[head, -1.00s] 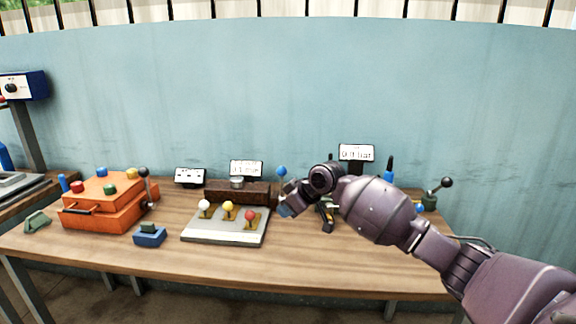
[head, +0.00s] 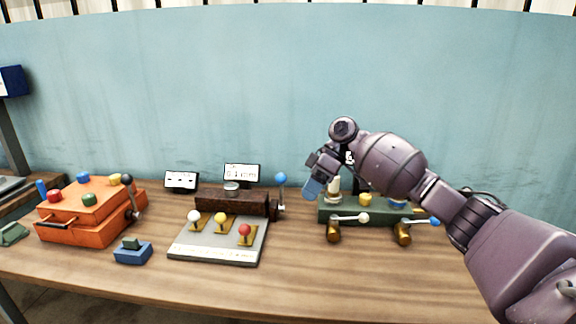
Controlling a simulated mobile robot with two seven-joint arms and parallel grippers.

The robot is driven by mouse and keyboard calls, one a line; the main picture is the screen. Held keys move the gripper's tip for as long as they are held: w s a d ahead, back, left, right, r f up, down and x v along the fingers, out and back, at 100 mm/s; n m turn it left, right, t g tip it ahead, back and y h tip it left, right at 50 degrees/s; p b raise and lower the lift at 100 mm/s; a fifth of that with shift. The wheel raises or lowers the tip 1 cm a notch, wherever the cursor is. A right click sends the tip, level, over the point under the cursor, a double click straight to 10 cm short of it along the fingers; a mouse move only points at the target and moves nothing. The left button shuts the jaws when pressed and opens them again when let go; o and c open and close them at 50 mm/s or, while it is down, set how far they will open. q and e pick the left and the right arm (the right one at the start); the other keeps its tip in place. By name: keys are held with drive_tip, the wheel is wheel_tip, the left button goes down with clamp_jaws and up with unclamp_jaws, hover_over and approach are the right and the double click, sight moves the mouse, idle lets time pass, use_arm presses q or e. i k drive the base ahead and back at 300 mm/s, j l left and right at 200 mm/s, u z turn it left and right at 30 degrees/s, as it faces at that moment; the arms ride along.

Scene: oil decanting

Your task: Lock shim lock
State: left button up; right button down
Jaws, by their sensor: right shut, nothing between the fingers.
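No label that I can read names the shim lock, so I cannot tell which part it is. A dark brown block (head: 232,202) stands at mid-table with an upright lever on its right end, topped by a blue knob (head: 281,178). In front of it is a grey plate (head: 212,246) with white, yellow and red knobs. My right gripper (head: 313,188) is shut and empty. It hangs to the right of the blue-knob lever, apart from it in the picture, and in front of the left end of a green block. My left gripper is not in view.
The green block (head: 345,214) carries brass parts with white and blue knobs; my right arm covers some of it. An orange box (head: 85,222) with a black-knob lever and a small blue box (head: 133,254) stand left. The table front (head: 330,275) is clear.

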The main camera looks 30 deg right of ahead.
sight(281, 178)
drive_tip(key=i+l, duration=0.85)
drive_tip(key=i, duration=0.05)
